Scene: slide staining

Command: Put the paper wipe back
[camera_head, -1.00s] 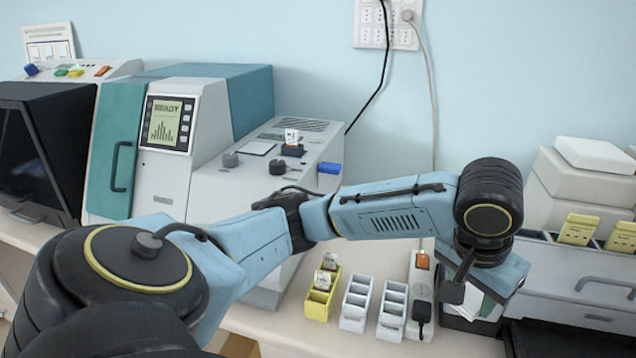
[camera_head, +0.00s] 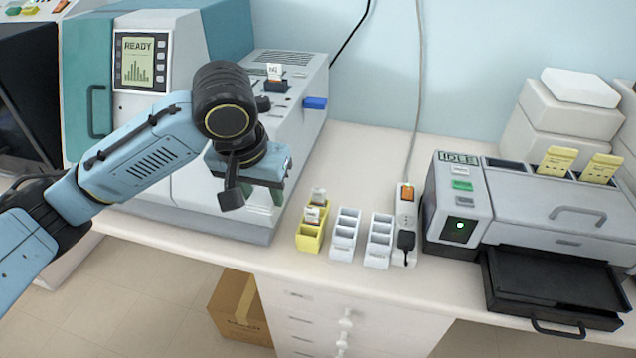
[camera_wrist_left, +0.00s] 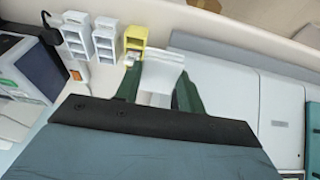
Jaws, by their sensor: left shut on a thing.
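My left gripper (camera_wrist_left: 159,80) is shut on a white, flat thing that looks like the paper wipe (camera_wrist_left: 163,72), between its two dark green fingers in the left wrist view. In the head view my left arm comes in from the left, and the left gripper (camera_head: 262,185) hangs low in front of the grey machine, left of the yellow rack (camera_head: 309,240). My wrist mostly hides the fingers and the wipe there. The yellow rack also shows in the left wrist view (camera_wrist_left: 135,38), just beyond the fingers. My right gripper is not in view.
Two white racks (camera_head: 344,236) (camera_head: 378,242) and a power strip (camera_head: 404,225) stand right of the yellow rack. A grey machine reading IDLE (camera_head: 459,200) has its dark tray (camera_head: 548,285) out. A teal and grey machine reading READY (camera_head: 150,20) stands at left. The counter behind the racks is clear.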

